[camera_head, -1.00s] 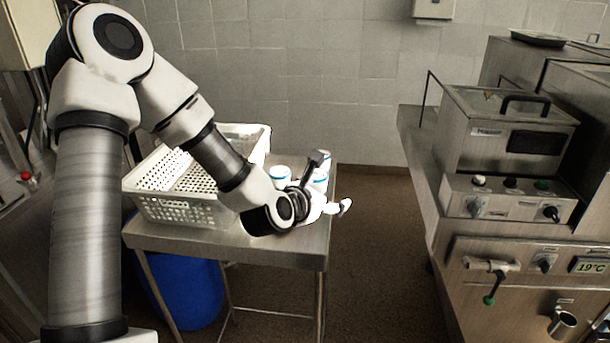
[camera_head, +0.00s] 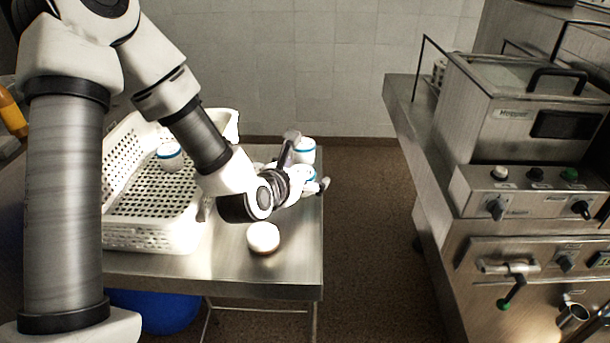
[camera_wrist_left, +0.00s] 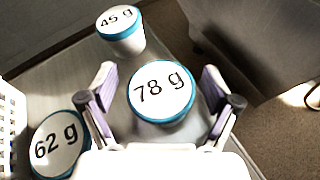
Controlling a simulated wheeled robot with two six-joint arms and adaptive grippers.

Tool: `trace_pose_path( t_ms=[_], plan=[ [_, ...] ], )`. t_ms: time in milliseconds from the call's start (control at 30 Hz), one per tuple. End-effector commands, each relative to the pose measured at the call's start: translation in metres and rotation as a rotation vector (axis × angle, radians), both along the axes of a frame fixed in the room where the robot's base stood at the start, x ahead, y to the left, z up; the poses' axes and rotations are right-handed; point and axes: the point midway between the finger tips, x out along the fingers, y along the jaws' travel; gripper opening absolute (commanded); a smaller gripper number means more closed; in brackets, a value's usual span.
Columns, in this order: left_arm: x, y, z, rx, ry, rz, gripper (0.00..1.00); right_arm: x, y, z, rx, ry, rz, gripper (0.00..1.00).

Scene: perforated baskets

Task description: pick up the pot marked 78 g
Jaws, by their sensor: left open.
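The pot marked 78 g (camera_wrist_left: 161,90) has a white lid with a blue rim. In the left wrist view it sits between the two fingers of my left gripper (camera_wrist_left: 164,92), which is open around it. In the head view my left gripper (camera_head: 307,161) is low over the right side of the steel table, and a blue-rimmed pot, seemingly this one (camera_head: 309,174), is partly hidden by it. A pot marked 45 g (camera_wrist_left: 121,28) stands beyond it, and a pot marked 62 g (camera_wrist_left: 58,143) stands at the left. My right gripper is not in view.
A white perforated basket (camera_head: 150,239) on the table (camera_head: 215,272) holds a blue-rimmed pot (camera_head: 170,156). Another white-lidded pot (camera_head: 263,237) stands near the table's front. A steel machine (camera_head: 515,130) stands to the right, across a clear strip of floor.

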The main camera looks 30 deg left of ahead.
Motion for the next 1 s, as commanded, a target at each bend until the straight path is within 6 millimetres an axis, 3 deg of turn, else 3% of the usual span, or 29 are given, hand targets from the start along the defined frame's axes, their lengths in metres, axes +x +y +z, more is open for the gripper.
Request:
trace_pose_path(
  t_ms=[67, 100, 267, 300, 600, 733, 1000],
  plan=[
    [0.000, 0.000, 0.001, 0.000, 0.000, 0.000, 0.89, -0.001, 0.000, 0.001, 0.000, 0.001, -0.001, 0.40],
    [0.000, 0.000, 0.001, 0.000, 0.000, 0.000, 0.82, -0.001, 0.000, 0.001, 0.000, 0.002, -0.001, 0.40],
    [0.000, 0.000, 0.000, 0.000, 0.001, 0.000, 0.25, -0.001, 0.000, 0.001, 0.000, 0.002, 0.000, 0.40],
    [0.000, 0.000, 0.000, 0.000, 0.002, 0.000, 0.23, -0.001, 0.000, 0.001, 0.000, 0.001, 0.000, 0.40],
    [-0.001, 0.000, -0.001, -0.001, 0.006, -0.002, 0.22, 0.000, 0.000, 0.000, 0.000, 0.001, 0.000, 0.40],
    [-0.001, 0.000, 0.008, -0.001, 0.006, -0.001, 0.22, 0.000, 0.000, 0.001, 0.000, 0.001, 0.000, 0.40],
    [0.001, 0.000, 0.071, 0.000, -0.005, -0.001, 0.22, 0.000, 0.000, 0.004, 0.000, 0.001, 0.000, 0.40]
  ],
)
